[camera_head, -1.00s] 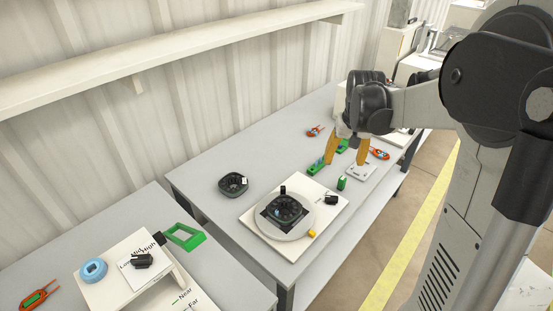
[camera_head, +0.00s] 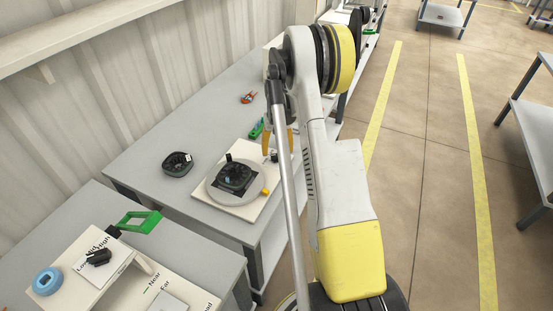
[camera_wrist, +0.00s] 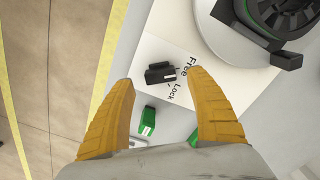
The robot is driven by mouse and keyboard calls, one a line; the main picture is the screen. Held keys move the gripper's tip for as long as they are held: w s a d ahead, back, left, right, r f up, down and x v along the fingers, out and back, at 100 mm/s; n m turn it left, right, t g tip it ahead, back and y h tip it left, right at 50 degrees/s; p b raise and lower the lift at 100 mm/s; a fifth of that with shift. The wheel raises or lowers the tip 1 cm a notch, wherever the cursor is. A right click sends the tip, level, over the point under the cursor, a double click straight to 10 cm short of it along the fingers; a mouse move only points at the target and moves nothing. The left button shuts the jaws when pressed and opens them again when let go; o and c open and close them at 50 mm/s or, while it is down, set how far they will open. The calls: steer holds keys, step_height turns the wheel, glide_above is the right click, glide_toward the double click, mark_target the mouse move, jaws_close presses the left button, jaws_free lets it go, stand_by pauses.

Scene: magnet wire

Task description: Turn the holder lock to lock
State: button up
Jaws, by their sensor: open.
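The holder lock is a small black knob (camera_wrist: 160,73) on a white board beside the printed words Free and Lock. In the wrist view it lies between my fingertips in the picture, with no clear contact. I cannot tell for sure which word it points at. My gripper (camera_wrist: 160,79) is open and empty, its two orange-yellow fingers apart and pointing toward the board. In the head view my gripper (camera_head: 278,152) hangs near the board's far right corner, partly hidden by my arm.
Green blocks (camera_wrist: 147,120) lie near the board. A dark ring-shaped part (camera_head: 177,163) stands left of the board. The nearer table bears a blue ring (camera_head: 47,281), a black knob (camera_head: 98,257) and a green frame (camera_head: 139,221). Open floor lies right of the tables.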

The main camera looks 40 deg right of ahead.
mark_target(277, 155)
steer(key=shift+f+b, duration=0.35)
steer(key=shift+f, duration=1.15)
steer(key=c, duration=1.2)
steer(key=m, duration=0.6)
steer(key=shift+m, duration=0.3)
steer(key=m, duration=0.3)
steer(key=shift+m, duration=2.1)
